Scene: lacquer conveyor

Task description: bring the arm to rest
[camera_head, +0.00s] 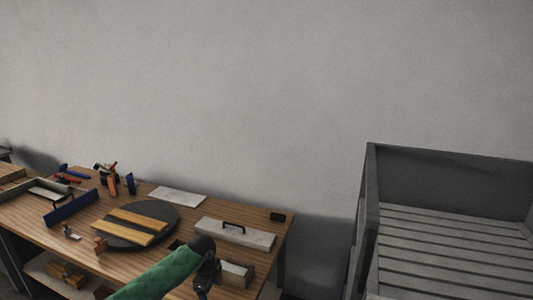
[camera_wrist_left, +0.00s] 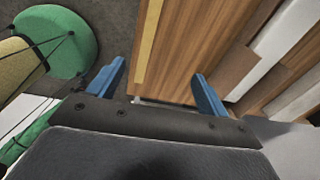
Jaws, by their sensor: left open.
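My left gripper (camera_wrist_left: 160,75) shows in the left wrist view as two blue fingers set wide apart on a dark bar. It is open, with nothing held between the fingers. Brown wood (camera_wrist_left: 180,60) lies beyond and between the fingers; I cannot tell how far off it is. In the head view, an arm of mine in a green sleeve rises from the bottom edge to a dark wrist in front of the workbench (camera_head: 60,238). Its fingertips cannot be made out there. My right gripper is not identifiable in either view.
On the bench are a dark round disc (camera_head: 167,226) with yellow strips, a pale block with a black handle (camera_head: 235,234), a white plate (camera_head: 178,196), a blue upright piece (camera_head: 70,208) and several small tools. A grey slatted bin (camera_head: 450,160) stands right, beyond a gap.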

